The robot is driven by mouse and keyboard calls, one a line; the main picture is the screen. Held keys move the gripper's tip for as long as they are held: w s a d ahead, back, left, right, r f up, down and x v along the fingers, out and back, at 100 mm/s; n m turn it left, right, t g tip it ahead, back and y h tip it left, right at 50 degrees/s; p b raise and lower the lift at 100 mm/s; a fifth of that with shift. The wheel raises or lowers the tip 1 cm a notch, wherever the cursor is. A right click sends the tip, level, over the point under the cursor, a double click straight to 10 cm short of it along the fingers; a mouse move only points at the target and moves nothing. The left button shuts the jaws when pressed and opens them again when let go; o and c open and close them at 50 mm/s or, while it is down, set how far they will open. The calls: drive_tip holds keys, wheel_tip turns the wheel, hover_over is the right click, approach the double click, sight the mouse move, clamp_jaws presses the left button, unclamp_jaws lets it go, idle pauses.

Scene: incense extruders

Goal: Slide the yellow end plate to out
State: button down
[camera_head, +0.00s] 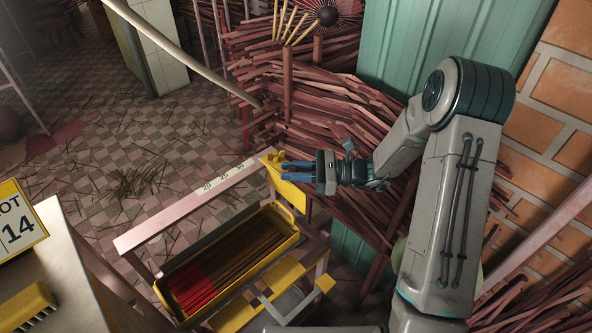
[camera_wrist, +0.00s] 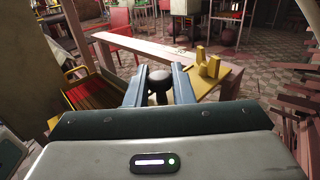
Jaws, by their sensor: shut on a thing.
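The yellow end plate (camera_head: 291,194) is at the far right end of a pale pink rail (camera_head: 180,212) marked with numbers. It also shows in the wrist view (camera_wrist: 216,78), with a raised yellow block on it. My gripper (camera_head: 284,171) reaches in from the right at the plate. In the wrist view its two blue fingers (camera_wrist: 158,88) stand either side of a round dark knob (camera_wrist: 158,80) and are closed on it. The knob's join to the plate is hidden by the fingers.
A yellow tray (camera_head: 160,290) of red and brown sticks sits below the rail. Stacked pink sticks (camera_head: 310,110) and a teal panel (camera_head: 390,45) stand behind my arm. A table with a sign (camera_head: 18,222) is at the left.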

drive_tip(key=c, duration=1.3)
unclamp_jaws()
drive_tip(key=shift+d, duration=0.1)
drive_tip(key=d, duration=1.3)
drive_tip(key=shift+s+d+b, duration=0.15)
drive_tip(key=shift+d+b, duration=0.25)
drive_tip(key=shift+b, duration=0.05)
drive_tip(key=shift+a, duration=0.1)
